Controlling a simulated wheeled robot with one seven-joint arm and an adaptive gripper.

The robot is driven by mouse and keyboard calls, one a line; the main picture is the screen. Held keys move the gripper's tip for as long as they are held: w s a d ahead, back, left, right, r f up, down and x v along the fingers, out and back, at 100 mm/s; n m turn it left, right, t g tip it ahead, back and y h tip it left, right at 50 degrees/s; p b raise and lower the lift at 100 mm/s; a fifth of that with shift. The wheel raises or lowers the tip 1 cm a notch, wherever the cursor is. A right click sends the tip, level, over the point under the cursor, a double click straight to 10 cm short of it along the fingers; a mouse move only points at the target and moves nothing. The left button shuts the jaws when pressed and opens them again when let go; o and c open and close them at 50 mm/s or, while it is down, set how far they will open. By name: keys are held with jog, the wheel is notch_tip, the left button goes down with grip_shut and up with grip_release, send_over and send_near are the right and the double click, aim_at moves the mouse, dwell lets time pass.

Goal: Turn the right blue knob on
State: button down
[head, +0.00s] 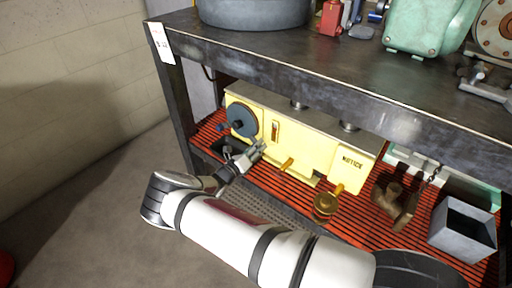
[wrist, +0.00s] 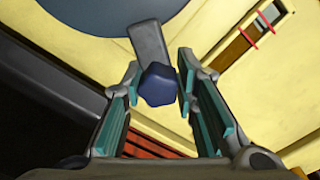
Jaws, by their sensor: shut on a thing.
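A dark blue faceted knob (wrist: 158,86) is between the two fingers of my gripper (wrist: 160,76) in the wrist view. My gripper is shut on it, with the teal pads at its sides. A grey bar (wrist: 148,42) shows just behind the knob. In the head view my gripper (head: 256,150) is at the front of the yellow machine (head: 315,153), just below and right of its round blue disc (head: 242,119). The gripped knob is hidden there by the gripper. Another small blue knob (head: 221,127) shows at the disc's left side.
The machine stands on a red slatted shelf (head: 270,184) under a dark workbench top (head: 300,75). An orange handle (head: 286,165), a brass part (head: 326,203), a rusty part (head: 393,201) and a grey open box (head: 464,227) are to the right. Open floor lies left.

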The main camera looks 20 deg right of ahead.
jog(key=shift+w+a+r, duration=0.1)
jog(key=c, duration=2.4)
grip_release()
jog(key=shift+m, duration=0.4)
jog(key=c, duration=1.3)
grip_release()
jog(key=shift+c, duration=0.2)
jog(key=v, duration=1.2)
